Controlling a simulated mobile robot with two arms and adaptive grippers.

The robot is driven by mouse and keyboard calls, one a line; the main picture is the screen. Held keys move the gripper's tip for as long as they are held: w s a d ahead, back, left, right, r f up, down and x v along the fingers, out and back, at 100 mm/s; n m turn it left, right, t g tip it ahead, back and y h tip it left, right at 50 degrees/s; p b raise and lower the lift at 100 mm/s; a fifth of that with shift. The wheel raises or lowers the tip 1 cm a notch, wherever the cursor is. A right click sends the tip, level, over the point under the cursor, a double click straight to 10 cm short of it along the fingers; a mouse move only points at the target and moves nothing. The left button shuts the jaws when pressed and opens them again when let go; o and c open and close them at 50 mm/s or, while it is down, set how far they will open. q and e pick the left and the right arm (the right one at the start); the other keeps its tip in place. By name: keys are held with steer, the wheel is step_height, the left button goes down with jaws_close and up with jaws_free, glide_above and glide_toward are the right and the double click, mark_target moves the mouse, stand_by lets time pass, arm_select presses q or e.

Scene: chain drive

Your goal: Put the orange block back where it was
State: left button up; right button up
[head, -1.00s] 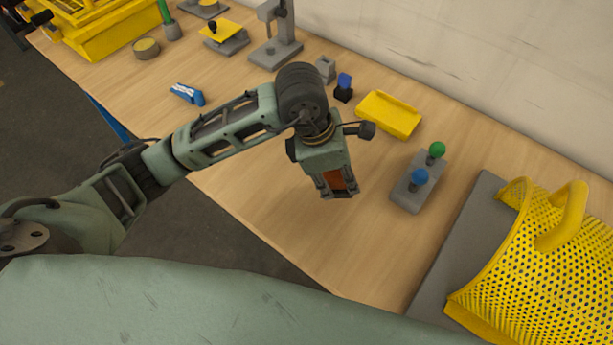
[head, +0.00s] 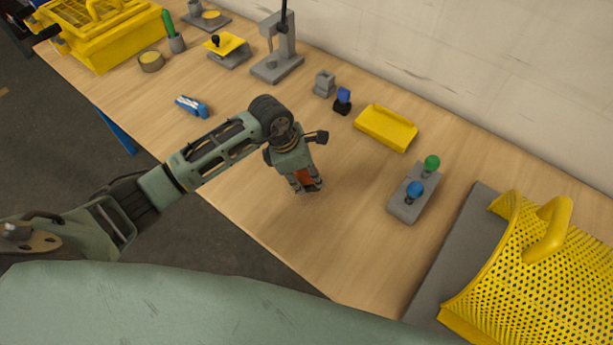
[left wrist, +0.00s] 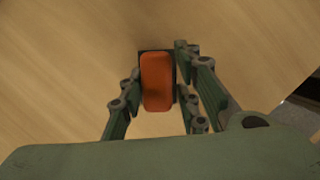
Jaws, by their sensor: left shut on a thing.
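The orange block (left wrist: 157,82) is between the fingers of my left gripper (left wrist: 158,90) in the left wrist view, with a dark part showing around its far end. In the head view my left gripper (head: 308,187) is shut on the orange block (head: 303,177), low over the bare wood near the front edge of the bench. The fingers hide part of the block there. I cannot tell whether the block touches the bench top. My right gripper does not show.
A perforated yellow guard (head: 545,270) is at far right. A blue-and-white tool (head: 192,106) lies left. A blue-topped black piece (head: 342,101) stands behind.

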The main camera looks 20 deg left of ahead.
arm_select(q)
step_height(320, 180, down, 2)
steer(key=shift+f, duration=0.1)
steer(key=shift+f, duration=0.15)
steer(key=o, duration=1.1)
steer(key=shift+r, duration=0.3)
steer(key=b+v, duration=0.2)
steer(key=v, duration=0.9)
steer(key=shift+r, duration=0.35)
